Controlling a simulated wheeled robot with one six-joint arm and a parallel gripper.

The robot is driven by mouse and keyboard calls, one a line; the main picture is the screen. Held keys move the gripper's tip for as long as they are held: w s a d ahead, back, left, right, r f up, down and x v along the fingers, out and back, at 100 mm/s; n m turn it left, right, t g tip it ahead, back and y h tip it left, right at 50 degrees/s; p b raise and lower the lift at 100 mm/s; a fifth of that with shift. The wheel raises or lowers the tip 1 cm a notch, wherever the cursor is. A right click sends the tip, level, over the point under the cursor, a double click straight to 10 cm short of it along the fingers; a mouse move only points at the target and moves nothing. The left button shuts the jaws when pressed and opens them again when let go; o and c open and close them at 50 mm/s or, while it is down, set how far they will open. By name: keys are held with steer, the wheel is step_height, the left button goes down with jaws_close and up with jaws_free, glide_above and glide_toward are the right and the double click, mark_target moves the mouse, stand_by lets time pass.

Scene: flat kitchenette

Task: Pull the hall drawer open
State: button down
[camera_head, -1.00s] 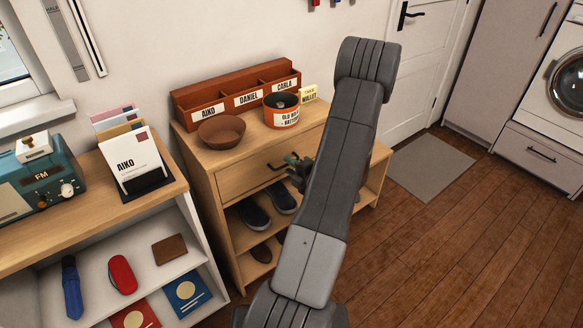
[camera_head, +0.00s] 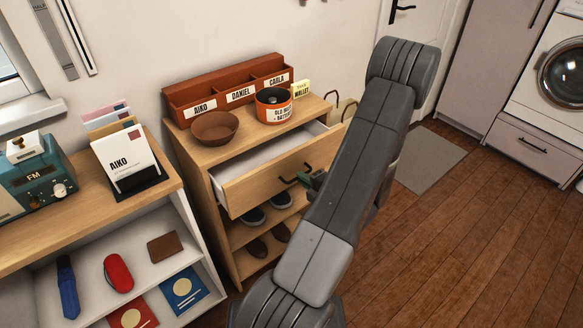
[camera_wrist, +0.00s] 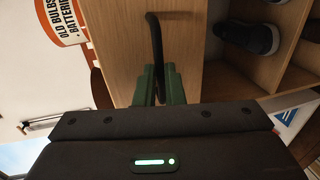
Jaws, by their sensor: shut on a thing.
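The hall drawer (camera_head: 262,178) is in the wooden hall cabinet in the head view. It stands partly open, and its pale inside shows behind the front. Its dark bar handle (camera_head: 292,179) is on the drawer front; it also shows in the wrist view (camera_wrist: 153,35). My gripper (camera_wrist: 158,80) has its green fingers shut on the handle, close to the wooden front. In the head view my gripper (camera_head: 314,181) is partly hidden by my arm. The far right part of the drawer is also behind my arm.
On the cabinet top are a brown bowl (camera_head: 214,127), a battery bin (camera_head: 274,106) and a red-brown letter sorter (camera_head: 230,94). Shoes (camera_head: 262,211) lie on shelves below the drawer. A white shelf unit (camera_head: 208,265) stands at left. Wooden floor (camera_head: 450,240) is clear at right.

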steer(key=f+v, duration=0.2)
steer(key=v, duration=0.8)
steer(key=shift+s+p, duration=0.2)
steer(key=shift+p, duration=0.25)
steer(key=shift+d, duration=0.1)
steer(key=c, duration=1.5)
jaws_free()
steer(key=v, duration=1.3)
steer(key=shift+s+d, duration=0.25)
steer(key=shift+s, duration=0.05)
